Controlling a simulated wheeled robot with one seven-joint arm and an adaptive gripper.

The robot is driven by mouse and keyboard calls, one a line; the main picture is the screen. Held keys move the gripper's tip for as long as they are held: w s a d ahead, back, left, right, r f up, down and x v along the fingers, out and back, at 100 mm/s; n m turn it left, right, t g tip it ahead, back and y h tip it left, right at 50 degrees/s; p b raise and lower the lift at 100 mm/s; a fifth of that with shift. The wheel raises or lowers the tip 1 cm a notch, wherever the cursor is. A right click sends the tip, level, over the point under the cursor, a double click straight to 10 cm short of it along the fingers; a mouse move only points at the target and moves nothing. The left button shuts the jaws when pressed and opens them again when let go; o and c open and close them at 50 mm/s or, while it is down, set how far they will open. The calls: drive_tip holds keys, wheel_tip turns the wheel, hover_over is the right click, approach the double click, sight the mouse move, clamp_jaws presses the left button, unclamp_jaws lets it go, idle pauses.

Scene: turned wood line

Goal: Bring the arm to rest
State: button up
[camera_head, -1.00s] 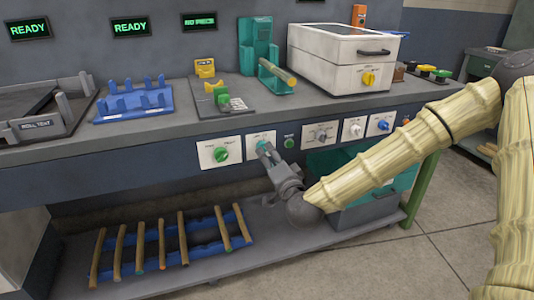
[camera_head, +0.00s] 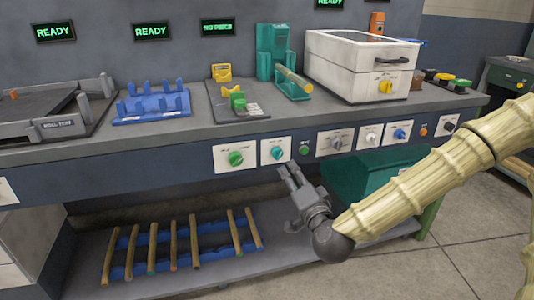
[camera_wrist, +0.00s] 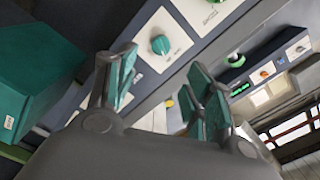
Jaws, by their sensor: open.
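My gripper (camera_head: 288,170) is open and empty in front of the bench's front panel, just below the teal knob (camera_head: 277,152). In the wrist view my gripper (camera_wrist: 165,90) shows its two teal-padded fingers spread apart, with the teal knob (camera_wrist: 160,45) beyond them on its white plate. The fingers appear apart from the knob. My bamboo-patterned arm reaches in from the right of the head view.
The workbench (camera_head: 200,137) carries a blue rack (camera_head: 150,107), a white lidded box (camera_head: 350,75) and a teal fixture (camera_head: 275,55). Below, a blue rack of wooden rods (camera_head: 185,245) and a teal bin (camera_head: 365,178) sit on the lower shelf. Open floor (camera_head: 465,225) lies right.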

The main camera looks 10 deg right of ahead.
drive_tip(key=s+a+f+n+g+y, duration=0.1)
drive_tip(key=s+a+f+n+g, duration=0.2)
drive_tip(key=f, duration=0.6)
drive_tip(key=s+a+f+n+g+y, duration=0.1)
drive_tip(key=s+f+g, duration=0.3)
drive_tip(key=f, duration=0.6)
drive_tip(key=s+a+f+n+g, duration=0.25)
drive_tip(key=s+f, duration=0.25)
drive_tip(key=f, duration=0.4)
drive_tip(key=s+d+f+n+g+h, duration=0.1)
drive_tip(key=s+d+f+n+g, duration=0.25)
drive_tip(key=s+f, duration=0.7)
drive_tip(key=s+d+f+n+g+h, duration=0.25)
drive_tip(key=s+f+g, duration=0.35)
drive_tip(key=s, duration=0.8)
wheel_tip(320, 180, up, 24)
drive_tip(key=t+p, duration=0.1)
drive_tip(key=p, duration=2.4)
drive_tip(key=shift+m+y, duration=0.45)
